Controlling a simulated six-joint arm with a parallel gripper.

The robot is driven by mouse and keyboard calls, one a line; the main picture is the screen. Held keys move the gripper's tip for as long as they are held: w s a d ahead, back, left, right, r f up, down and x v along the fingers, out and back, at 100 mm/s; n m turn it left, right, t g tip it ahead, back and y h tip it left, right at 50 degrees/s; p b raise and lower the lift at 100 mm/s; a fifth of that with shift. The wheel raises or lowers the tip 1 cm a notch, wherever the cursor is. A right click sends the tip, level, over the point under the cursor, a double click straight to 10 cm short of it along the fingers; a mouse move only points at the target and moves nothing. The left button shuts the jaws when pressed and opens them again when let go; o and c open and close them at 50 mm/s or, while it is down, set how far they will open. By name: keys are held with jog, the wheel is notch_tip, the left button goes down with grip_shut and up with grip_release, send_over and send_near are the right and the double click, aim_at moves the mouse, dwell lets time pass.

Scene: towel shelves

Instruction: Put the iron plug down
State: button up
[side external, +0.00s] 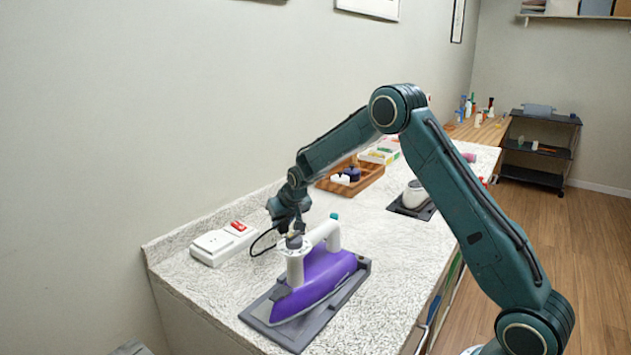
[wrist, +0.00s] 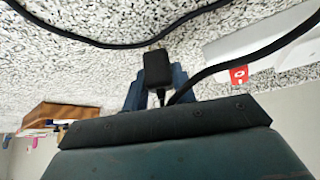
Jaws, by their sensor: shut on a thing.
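The plug is hard to make out in the side view, where the black cord (side external: 259,243) loops down left of the gripper. The purple and white iron (side external: 322,270) rests on a grey tray (side external: 292,336) on the counter. A white socket box (side external: 212,245) with a red switch (side external: 239,227) lies left of the gripper, apart from it.
The speckled counter (side external: 390,265) has free room right of the iron. A wooden tray (side external: 368,178) with small items stands behind the gripper. A white pot (side external: 413,194) sits on a dark pad. A wall runs along the left.

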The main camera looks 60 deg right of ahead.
jog(key=shift+f, duration=0.3)
jog(key=o, duration=0.9)
jog(key=shift+o, duration=0.2)
jog(key=shift+r, duration=0.8)
jog(key=v, duration=1.1)
jog(key=shift+s+r, duration=0.15)
jog(key=shift+s, duration=0.1)
